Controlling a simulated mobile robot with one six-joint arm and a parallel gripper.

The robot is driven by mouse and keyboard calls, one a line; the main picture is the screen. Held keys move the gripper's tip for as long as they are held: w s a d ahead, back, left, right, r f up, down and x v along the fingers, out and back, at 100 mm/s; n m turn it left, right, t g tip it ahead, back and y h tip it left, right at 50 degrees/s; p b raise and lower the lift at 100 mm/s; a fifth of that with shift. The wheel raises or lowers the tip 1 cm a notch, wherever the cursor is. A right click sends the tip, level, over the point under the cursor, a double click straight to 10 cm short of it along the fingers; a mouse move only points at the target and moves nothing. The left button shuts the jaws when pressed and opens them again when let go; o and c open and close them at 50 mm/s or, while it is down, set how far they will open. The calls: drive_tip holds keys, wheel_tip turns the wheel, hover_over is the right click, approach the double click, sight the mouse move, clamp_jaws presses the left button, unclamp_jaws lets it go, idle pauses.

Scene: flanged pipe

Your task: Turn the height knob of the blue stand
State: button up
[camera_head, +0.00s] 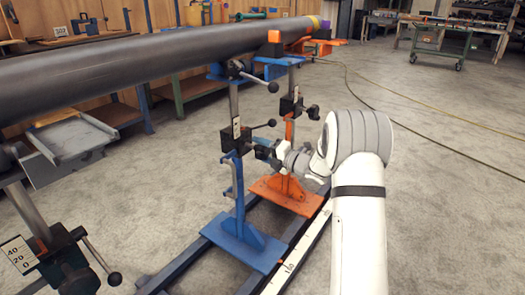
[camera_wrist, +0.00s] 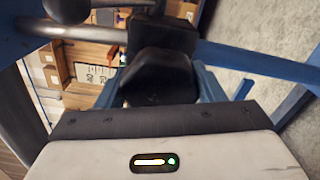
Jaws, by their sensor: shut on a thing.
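The blue stand (camera_head: 239,200) stands upright on dark rails, with a blue foot plate at its bottom and a black clamp block (camera_head: 236,140) partway up its post. My gripper (camera_head: 262,150) reaches in from the right at the height of this block. In the wrist view my gripper (camera_wrist: 158,92) has its two blue fingers on either side of a black knob (camera_wrist: 162,72) and is shut on it. The far side of the knob is hidden. In the head view the knob is mostly covered by the gripper.
A long dark pipe (camera_head: 150,62) runs across above the stands. An orange stand (camera_head: 287,190) is close behind my gripper. A black lever (camera_head: 263,124) sticks out just above it. Another stand's clamp (camera_head: 60,260) is at the lower left. Open floor (camera_head: 440,200) lies to the right, crossed by cables.

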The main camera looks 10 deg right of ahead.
drive_tip(key=o, duration=1)
drive_tip(key=p+v, duration=0.2)
drive_tip(key=v, duration=0.4)
drive_tip(key=shift+s+d+r, duration=0.1)
drive_tip(key=shift+d+r, duration=0.05)
drive_tip(key=shift+s+d+p, duration=0.3)
drive_tip(key=shift+s+d, duration=0.2)
drive_tip(key=shift+s, duration=0.05)
wheel_tip(320, 180, up, 26)
drive_tip(key=m+h+p, duration=1.3)
drive_tip(key=m+p, duration=0.3)
drive_tip(key=p, duration=0.3)
hover_over(267, 151)
drive_tip(key=s+d, duration=0.7)
drive_tip(key=s, duration=0.3)
drive_tip(key=s+a+r+m+g+p, duration=0.2)
drive_tip(key=s+r+m+g+p, duration=0.1)
drive_tip(key=s, duration=0.7)
drive_tip(key=s+a+r+m+g+p, duration=0.3)
drive_tip(key=s+r+m+p, duration=0.3)
drive_tip(key=s+p, duration=0.3)
drive_tip(key=s+a+r+m+g+p, duration=0.3)
drive_tip(key=s+r+m+g+p, duration=0.1)
drive_tip(key=s, duration=0.9)
drive_tip(key=shift+s+r+m+p, duration=0.25)
drive_tip(key=shift+r+m+p, duration=0.25)
drive_tip(key=shift+r+p, duration=0.75)
